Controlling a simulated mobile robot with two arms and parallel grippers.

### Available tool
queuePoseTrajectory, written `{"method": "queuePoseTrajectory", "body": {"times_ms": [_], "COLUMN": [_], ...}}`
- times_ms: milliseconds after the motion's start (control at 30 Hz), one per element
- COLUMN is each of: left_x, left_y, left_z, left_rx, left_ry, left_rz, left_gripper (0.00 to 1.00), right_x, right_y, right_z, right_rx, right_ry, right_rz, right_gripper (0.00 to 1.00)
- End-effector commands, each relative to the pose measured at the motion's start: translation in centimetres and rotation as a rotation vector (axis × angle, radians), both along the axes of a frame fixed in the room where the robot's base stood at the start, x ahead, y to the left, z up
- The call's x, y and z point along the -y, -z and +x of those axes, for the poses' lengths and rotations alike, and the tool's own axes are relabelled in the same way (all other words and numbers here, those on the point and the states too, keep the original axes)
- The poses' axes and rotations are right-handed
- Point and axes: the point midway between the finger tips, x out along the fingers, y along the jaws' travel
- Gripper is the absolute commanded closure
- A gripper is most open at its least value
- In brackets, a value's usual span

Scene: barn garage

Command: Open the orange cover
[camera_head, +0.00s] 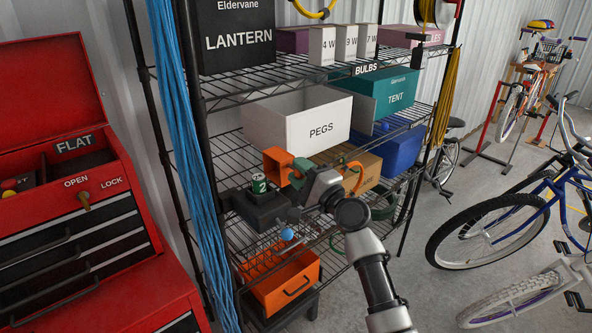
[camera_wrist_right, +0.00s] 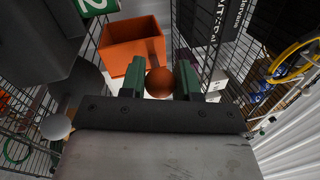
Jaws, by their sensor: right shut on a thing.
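The orange cover (camera_head: 275,162) is a hollow, box-like piece standing raised beside the dark unit with a green "2" label (camera_head: 259,185), on the wire shelf. In the right wrist view the orange cover (camera_wrist_right: 134,42) shows its open hollow side, with an arm running toward a round orange knob (camera_wrist_right: 160,82). My right gripper (camera_head: 298,172) is at the cover's right side. Its green fingers (camera_wrist_right: 161,80) are shut on the orange knob. My left gripper is not in view.
A white PEGS box (camera_head: 310,126) is just behind my right gripper. Wire shelves with a brown box and blue bin (camera_head: 390,150) surround it. A red tool chest (camera_head: 70,200) is at left; bikes stand at right.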

Motion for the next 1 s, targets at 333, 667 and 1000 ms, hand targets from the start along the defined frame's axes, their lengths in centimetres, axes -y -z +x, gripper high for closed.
{"method": "queuePoseTrajectory", "body": {"times_ms": [333,667,1000], "left_x": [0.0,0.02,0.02], "left_y": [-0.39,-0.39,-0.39], "left_z": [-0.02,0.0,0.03], "left_rx": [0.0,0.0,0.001], "left_ry": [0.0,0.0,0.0], "left_rz": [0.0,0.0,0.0], "left_gripper": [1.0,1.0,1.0], "right_x": [0.45,0.5,0.48], "right_y": [0.27,0.33,0.32], "right_z": [0.33,0.36,0.34], "right_rx": [-0.055,-0.059,-0.058], "right_ry": [0.001,0.002,0.001], "right_rz": [0.075,0.08,0.079], "right_gripper": [1.0,1.0,0.44]}}
